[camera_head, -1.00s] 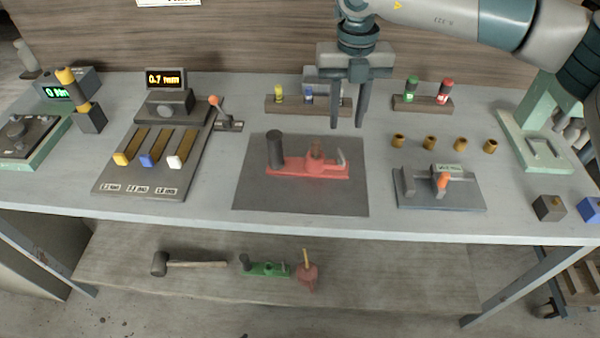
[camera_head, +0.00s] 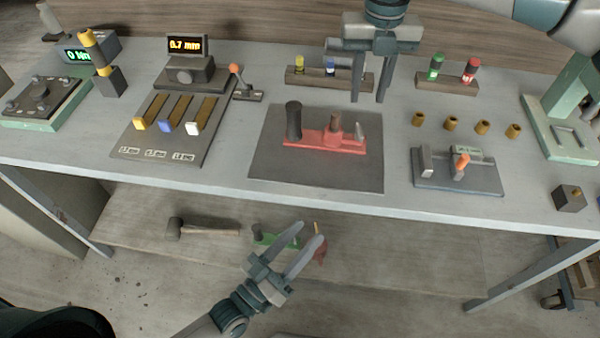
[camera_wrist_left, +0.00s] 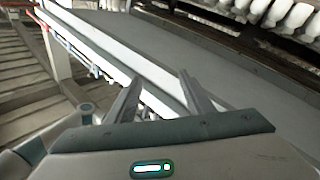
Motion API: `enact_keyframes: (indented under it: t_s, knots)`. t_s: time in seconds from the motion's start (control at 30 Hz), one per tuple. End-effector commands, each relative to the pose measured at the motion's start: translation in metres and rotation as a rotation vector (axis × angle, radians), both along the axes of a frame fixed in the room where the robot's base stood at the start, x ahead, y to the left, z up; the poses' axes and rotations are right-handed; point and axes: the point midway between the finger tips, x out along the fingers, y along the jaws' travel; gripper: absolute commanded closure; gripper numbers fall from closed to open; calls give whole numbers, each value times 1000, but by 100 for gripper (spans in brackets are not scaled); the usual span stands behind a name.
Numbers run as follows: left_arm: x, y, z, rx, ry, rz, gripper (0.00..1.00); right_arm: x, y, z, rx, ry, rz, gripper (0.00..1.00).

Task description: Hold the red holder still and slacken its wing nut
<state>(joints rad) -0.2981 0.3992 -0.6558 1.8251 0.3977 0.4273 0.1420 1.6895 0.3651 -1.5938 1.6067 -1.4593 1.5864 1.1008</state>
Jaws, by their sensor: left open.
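The red holder (camera_head: 310,139) lies on a dark mat (camera_head: 275,168) at the middle of the bench. It carries a dark upright knob (camera_head: 293,121) at its left end, a brown upright piece (camera_head: 335,123) and a small grey piece (camera_head: 360,131) at its right. I cannot tell which piece is the wing nut. My right gripper (camera_head: 368,98) points down, open and empty, above and behind the holder's right part. My left gripper (camera_head: 310,236) is open and empty, in front of the bench edge and apart from the holder. Its fingers also show in the left wrist view (camera_wrist_left: 160,92).
A grey fixture (camera_head: 455,182) with an orange lever stands right of the mat, with several brass bushes (camera_head: 450,123) behind it. A board with coloured sliders (camera_head: 160,140) is at left. A mallet (camera_head: 205,229) and a green tool (camera_head: 265,240) lie on the lower shelf.

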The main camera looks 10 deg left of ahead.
Motion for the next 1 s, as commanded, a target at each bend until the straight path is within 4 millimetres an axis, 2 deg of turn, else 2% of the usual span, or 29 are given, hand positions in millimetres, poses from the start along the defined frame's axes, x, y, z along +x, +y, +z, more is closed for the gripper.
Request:
enact_keyframes:
  t_s: [0.03,0.23,0.3,0.5,0.6,0.73,1.0]
  knots:
    - [-6,-2,20,-44,-25,-18,52,0,0,0,0,0,0,69]
    - [-25,-7,92,-278,-72,-64,52,0,0,0,0,0,0,69]
    - [-22,-6,116,-424,-53,-60,52,0,0,0,0,0,0,69]
    - [-6,4,164,-862,41,-38,52,0,0,0,0,0,0,69]
    - [2,13,184,-1113,96,-32,52,0,0,0,0,0,0,69]
    - [13,24,201,-1446,174,-31,52,0,0,0,0,0,0,69]
    - [31,32,207,-2105,356,-27,52,0,0,0,0,0,0,69]
